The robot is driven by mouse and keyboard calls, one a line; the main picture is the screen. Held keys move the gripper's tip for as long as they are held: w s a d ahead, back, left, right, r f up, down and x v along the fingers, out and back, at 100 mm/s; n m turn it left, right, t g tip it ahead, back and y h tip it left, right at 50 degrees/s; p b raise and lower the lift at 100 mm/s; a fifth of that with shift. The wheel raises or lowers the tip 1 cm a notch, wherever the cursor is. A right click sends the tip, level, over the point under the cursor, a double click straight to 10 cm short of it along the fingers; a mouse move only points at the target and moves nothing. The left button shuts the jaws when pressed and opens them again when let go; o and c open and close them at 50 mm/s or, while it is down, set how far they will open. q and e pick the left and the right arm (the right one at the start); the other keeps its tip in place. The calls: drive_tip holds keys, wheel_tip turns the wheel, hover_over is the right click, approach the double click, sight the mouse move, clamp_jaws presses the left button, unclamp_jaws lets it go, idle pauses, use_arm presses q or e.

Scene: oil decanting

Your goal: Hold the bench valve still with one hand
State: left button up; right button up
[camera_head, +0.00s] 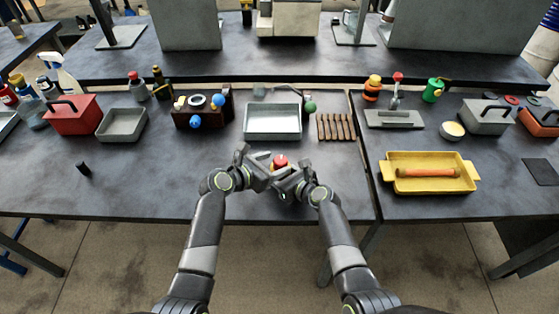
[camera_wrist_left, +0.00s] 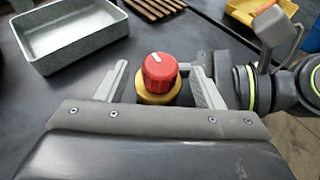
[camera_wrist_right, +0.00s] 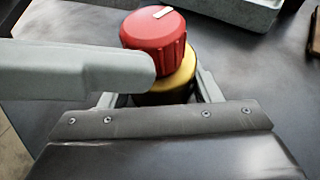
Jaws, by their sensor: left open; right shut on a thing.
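The bench valve has a ridged red knob (camera_head: 281,161) with a white mark on top and a yellow body below it. It stands upright near the front edge of the table. My right gripper (camera_head: 285,182) is shut on the valve's yellow body (camera_wrist_right: 172,82), below the knob. My left gripper (camera_head: 259,170) is open. In the left wrist view its two fingers stand on either side of the red knob (camera_wrist_left: 159,71), with gaps between. In the right wrist view a left finger (camera_wrist_right: 75,70) crosses in front and hides part of the valve.
A grey metal tray (camera_head: 272,134) lies just behind the valve, with a rack of brown strips (camera_head: 336,127) to its right. A yellow tray (camera_head: 393,184) with an orange-handled object sits on the right table. A small black item (camera_head: 83,168) lies left; bare tabletop surrounds it.

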sight(278, 160)
use_arm(q)
drive_tip(key=shift+x, duration=1.6)
drive_tip(key=shift+r, duration=0.1)
drive_tip(key=c, duration=1)
drive_tip(key=shift+a+m+g+h, duration=0.1)
drive_tip(key=shift+m+g+h, duration=0.2)
drive_tip(key=shift+m+h, duration=0.1)
drive_tip(key=m+g+h, duration=0.1)
drive_tip(key=m+g, duration=0.2)
drive_tip(key=shift+w+h, duration=0.1)
drive_tip(key=shift+h, duration=0.3)
drive_tip(key=shift+m+g+h, duration=0.7)
drive_tip(key=shift+m+g, duration=1.4)
drive_tip(key=shift+g, duration=0.2)
drive_tip(key=shift+a+m+g, duration=0.1)
drive_tip(key=shift+m+g, duration=0.4)
drive_tip(key=shift+g, duration=0.1)
